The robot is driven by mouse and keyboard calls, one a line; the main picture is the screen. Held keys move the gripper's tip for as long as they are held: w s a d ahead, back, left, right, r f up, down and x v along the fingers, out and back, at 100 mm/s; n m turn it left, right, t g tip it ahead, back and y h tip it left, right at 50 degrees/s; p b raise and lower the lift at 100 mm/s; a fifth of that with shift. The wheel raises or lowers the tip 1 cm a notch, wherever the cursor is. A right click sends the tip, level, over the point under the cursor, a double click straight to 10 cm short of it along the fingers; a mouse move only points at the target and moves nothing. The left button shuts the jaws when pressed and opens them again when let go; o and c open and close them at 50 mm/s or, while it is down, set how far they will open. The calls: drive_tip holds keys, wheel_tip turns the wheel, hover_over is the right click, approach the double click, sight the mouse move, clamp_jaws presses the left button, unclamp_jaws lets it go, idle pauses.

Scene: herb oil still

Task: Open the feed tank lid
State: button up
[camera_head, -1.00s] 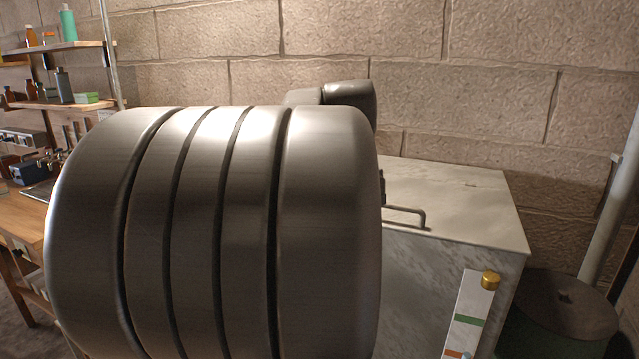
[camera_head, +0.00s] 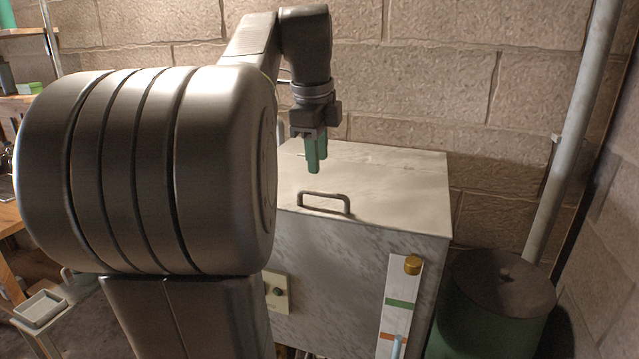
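The feed tank (camera_head: 340,270) is a grey, marbled metal box standing against the stone wall. Its flat lid (camera_head: 400,190) is shut and lies level on top. A bar handle (camera_head: 324,203) stands up near the lid's front edge. My gripper (camera_head: 316,160) points down above the lid, behind the handle in the picture and apart from it. Its green fingers overlap in this view, so the gap between them is unclear. Nothing shows held in it. My large arm joint hides the left part of the tank.
A green drum (camera_head: 500,300) and a pale pipe (camera_head: 575,130) stand at the right. A small white tray (camera_head: 40,308) is at lower left.

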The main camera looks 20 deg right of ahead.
sight(320, 193)
drive_tip(key=f, duration=0.4)
drive_tip(key=w+f, duration=0.1)
drive_tip(key=f, duration=0.1)
drive_tip(key=shift+d+f, duration=0.35)
drive_tip(key=shift+d, duration=0.05)
clamp_jaws()
